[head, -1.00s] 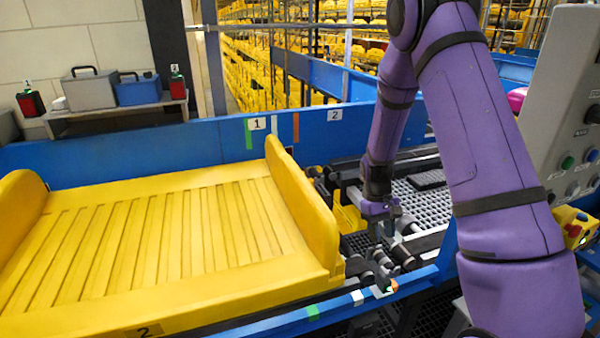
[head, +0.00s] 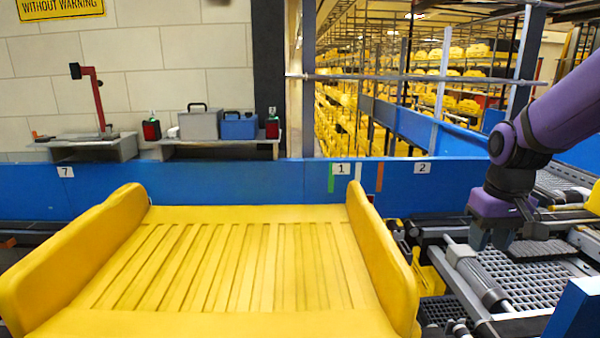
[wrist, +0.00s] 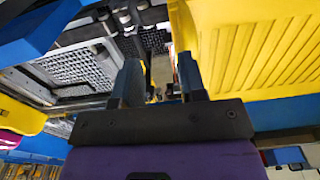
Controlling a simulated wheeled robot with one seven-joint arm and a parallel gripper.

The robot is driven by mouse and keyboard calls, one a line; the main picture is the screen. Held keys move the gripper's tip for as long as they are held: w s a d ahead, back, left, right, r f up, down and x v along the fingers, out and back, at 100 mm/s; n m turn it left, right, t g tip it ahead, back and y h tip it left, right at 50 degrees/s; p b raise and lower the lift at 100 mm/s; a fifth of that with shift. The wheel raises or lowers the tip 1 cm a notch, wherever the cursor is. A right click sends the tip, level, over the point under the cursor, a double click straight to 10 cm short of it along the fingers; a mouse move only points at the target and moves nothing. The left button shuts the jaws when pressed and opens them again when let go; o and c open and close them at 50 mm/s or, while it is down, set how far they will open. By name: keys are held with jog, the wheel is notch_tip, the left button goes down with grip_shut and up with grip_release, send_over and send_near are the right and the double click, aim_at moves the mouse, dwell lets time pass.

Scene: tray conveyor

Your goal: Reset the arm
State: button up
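My gripper (head: 490,238) hangs at the right in the head view, to the right of the yellow tray and over the roller and grating section. In the wrist view my gripper (wrist: 160,78) shows two dark fingers standing apart with nothing between them. My purple arm comes in from the right edge of the head view, with the wrist tilted downward. The fingertips look clear of the machinery, though the exact gap below them cannot be told.
The large yellow tray (head: 250,214) sits on the conveyor, its raised side close left of my gripper. A blue wall (head: 230,182) runs behind. A grey roller (head: 478,280) and metal grating (head: 530,275) lie below. A shelf (head: 215,145) holds grey and blue boxes.

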jog(key=s+a+r+t, duration=0.2)
jog(key=s+r, duration=0.3)
jog(key=s, duration=0.3)
jog(key=s+a+r+t, duration=0.2)
jog(key=s+r, duration=0.3)
jog(key=s, duration=0.3)
jog(key=shift+s+r+t, duration=0.2)
jog(key=shift+s+t, duration=0.05)
jog(key=shift+t, duration=0.25)
